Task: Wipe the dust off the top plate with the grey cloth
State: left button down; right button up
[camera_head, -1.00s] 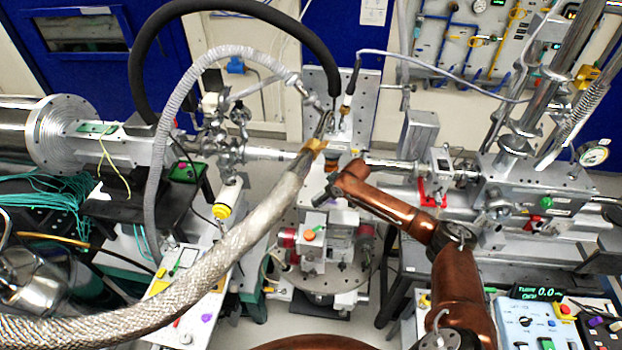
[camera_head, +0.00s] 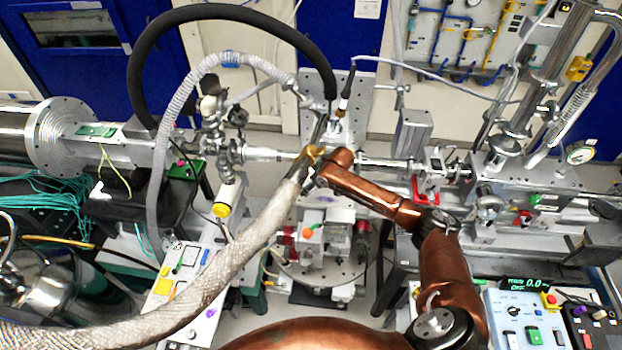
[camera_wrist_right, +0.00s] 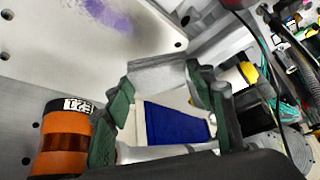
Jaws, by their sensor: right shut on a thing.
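My right gripper (camera_wrist_right: 160,100) has its green-padded fingers set apart on either side of the grey cloth (camera_wrist_right: 158,75), which it grips. The pale top plate (camera_wrist_right: 60,62) fills the upper left of the wrist view. A purple smear of dust (camera_wrist_right: 105,22) lies on it, beyond the cloth. I cannot tell whether the cloth touches the plate. In the head view my copper right arm reaches in from the lower right and hides its gripper, the cloth and most of the plate. My left gripper is in neither view.
An orange and black cylinder (camera_wrist_right: 62,138) stands close to the left finger in the wrist view. A braided metal hose (camera_head: 225,265) crosses the head view beside the end of my arm. A black hose (camera_head: 137,65) arches above. Beamline pipes (camera_head: 385,163) run across behind.

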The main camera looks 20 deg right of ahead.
jog(key=shift+s+d+r, duration=0.1)
jog(key=shift+r, duration=1.15)
